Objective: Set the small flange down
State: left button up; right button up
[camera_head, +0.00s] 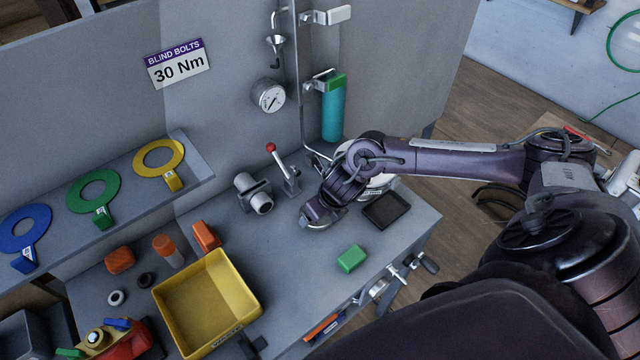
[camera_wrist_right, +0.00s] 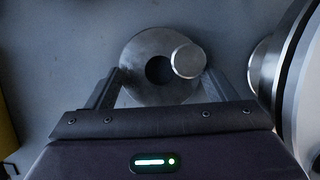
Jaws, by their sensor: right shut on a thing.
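The small flange (camera_wrist_right: 137,73) is a grey metal ring with a dark centre hole and a short round peg on its right side. My right gripper (camera_wrist_right: 162,76) is shut on the flange, with one finger at each side of its rim. In the head view my right gripper (camera_head: 317,219) is low over the workbench (camera_head: 300,285), left of the black tray. The flange is mostly hidden there by the gripper. I cannot tell whether the flange touches the bench. My left gripper is not in view.
A black tray (camera_head: 386,211) and a green block (camera_head: 351,259) are near the gripper. A red-knobbed lever (camera_head: 283,168) and a pipe fitting (camera_head: 254,193) stand behind left. A yellow bin (camera_head: 206,303) is front left. Bare bench lies between bin and green block.

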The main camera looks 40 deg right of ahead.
jog(key=shift+w+f, duration=0.1)
jog(key=shift+f, duration=0.15)
jog(key=shift+f, duration=0.1)
jog(key=o, duration=1.1)
jog(key=shift+r, duration=0.3)
jog(key=v, duration=1.1)
jog(key=shift+s+r+b, duration=0.3)
jog(key=shift+s, duration=0.05)
